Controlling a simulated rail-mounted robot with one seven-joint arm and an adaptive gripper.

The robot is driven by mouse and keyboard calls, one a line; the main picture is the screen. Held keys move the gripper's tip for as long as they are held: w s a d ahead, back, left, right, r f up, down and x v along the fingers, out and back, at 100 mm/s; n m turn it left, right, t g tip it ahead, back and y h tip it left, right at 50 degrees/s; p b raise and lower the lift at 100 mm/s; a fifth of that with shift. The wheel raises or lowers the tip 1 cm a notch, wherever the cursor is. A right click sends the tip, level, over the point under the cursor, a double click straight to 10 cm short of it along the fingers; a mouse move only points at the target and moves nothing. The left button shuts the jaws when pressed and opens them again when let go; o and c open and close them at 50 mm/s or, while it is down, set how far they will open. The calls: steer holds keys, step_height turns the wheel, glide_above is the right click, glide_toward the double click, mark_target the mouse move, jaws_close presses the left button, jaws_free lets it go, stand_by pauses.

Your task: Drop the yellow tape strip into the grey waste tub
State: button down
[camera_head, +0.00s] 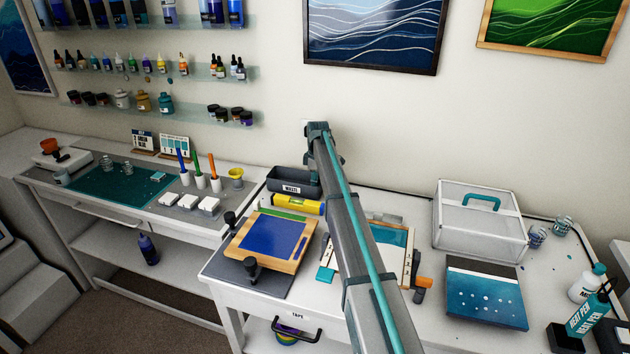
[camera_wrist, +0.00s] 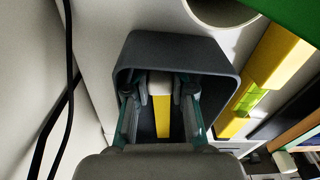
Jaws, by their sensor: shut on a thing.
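The grey waste tub (camera_head: 291,188) stands at the back of the work table, with a "WASTE" label on its front. In the wrist view the tub (camera_wrist: 185,46) lies straight under my gripper (camera_wrist: 160,88), and its rim surrounds the fingertips. My gripper is shut on the yellow tape strip (camera_wrist: 162,117), which shows between the two fingers against the dark inside of the tub. A pale patch shows at the strip's far end. How deep the fingertips are in the tub is hard to tell. In the head view I cannot make out the fingers or the strip.
A yellow spirit level (camera_head: 297,204) lies just in front of the tub; it also shows right of it in the wrist view (camera_wrist: 279,58). A wooden-framed blue panel (camera_head: 272,235) and a clear case (camera_head: 480,222) stand on the table. Dark cables (camera_wrist: 67,90) run left of the tub.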

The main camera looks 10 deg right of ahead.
steer(key=c, duration=0.9)
jaws_free()
steer(key=shift+w+r, duration=0.1)
steer(key=shift+w, duration=0.05)
steer(key=shift+c, duration=0.7)
steer(key=shift+r, duration=0.15)
